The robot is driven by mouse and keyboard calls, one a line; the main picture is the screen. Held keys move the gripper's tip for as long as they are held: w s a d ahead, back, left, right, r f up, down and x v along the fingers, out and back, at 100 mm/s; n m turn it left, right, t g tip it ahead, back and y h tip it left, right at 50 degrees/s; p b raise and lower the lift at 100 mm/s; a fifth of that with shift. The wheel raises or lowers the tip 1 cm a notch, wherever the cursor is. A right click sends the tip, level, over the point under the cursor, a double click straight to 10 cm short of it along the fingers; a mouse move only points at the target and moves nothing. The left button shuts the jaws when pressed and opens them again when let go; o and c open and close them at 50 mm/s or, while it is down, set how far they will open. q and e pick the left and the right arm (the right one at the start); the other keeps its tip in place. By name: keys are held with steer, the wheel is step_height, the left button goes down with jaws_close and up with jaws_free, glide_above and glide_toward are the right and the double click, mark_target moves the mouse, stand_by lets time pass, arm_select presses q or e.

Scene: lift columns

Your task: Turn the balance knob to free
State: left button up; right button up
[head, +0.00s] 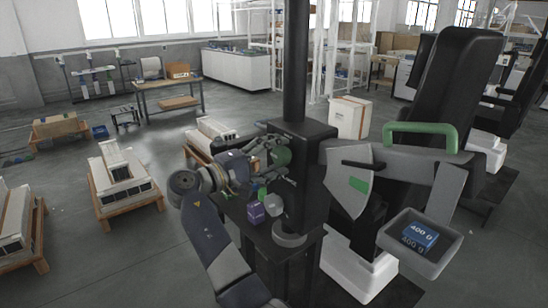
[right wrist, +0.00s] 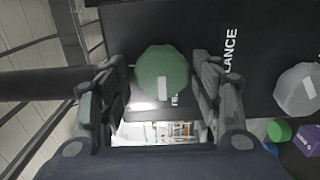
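The balance knob (right wrist: 160,66) is a round green knob with a white mark on its lower half, set on a dark panel printed "LANCE", the rest of the word being cut off. It shows partly behind my gripper in the head view (head: 282,156). My right gripper (right wrist: 161,72) is open, with one finger on each side of the knob and narrow gaps visible. In the head view the right gripper (head: 272,152) reaches the black column housing (head: 308,150) from the left. The knob's setting labels are not readable. My left gripper is not in view.
A grey knob-like part (right wrist: 298,90), a green piece (right wrist: 279,130) and a purple block (right wrist: 306,138) are right of the knob. In the head view, a grey tray (head: 448,243) holding a blue 400 g block (head: 420,235) and a green handle (head: 420,127) stand right of the column.

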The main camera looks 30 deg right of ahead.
steer(key=shift+f, duration=0.1)
steer(key=a, duration=1.2)
steer(key=shift+s, duration=0.45)
